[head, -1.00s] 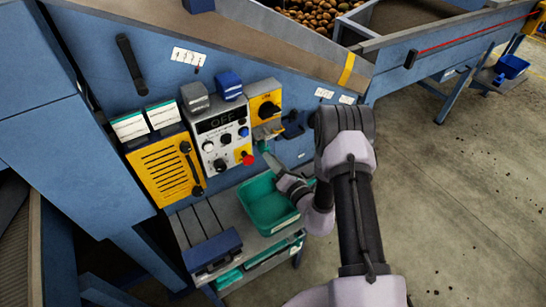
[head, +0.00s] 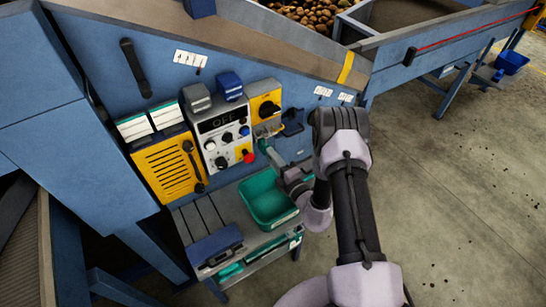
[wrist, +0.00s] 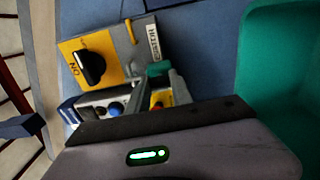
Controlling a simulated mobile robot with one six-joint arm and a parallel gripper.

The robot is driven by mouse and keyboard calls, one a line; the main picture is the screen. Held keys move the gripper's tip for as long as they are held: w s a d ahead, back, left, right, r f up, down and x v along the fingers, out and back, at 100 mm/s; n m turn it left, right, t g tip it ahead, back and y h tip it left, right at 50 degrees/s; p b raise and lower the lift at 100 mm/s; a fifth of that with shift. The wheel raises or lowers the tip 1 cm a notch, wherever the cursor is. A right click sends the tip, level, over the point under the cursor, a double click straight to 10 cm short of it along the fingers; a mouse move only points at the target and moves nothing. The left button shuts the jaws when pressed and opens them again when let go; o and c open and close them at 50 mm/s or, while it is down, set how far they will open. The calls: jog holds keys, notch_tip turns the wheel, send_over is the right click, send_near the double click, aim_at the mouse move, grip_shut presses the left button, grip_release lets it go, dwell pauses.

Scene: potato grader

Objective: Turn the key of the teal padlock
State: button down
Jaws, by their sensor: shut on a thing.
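The teal padlock (wrist: 158,69) shows in the wrist view as a small teal block between my fingertips, below the grey hasp plate of the yellow switch box. In the head view it is a tiny teal patch (head: 263,143) under that box. My gripper (wrist: 159,80) is shut on it; in the head view my gripper (head: 272,153) reaches in from the right. The key itself cannot be made out, so its angle cannot be told. The yellow switch box (head: 265,103) carries a black rotary knob, with "ON" lettering beside it in the wrist view.
A grey control panel (head: 222,135) with an "OFF" display, knobs and a red button stands left of the box. A teal bin (head: 268,203) sits on the shelf below my gripper. Open floor lies right.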

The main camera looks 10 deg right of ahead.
dwell(0.4)
jog(key=c, duration=1.1)
grip_release()
jog(key=p+v, duration=0.2)
jog(key=v, duration=1.5)
jog(key=shift+s, duration=0.2)
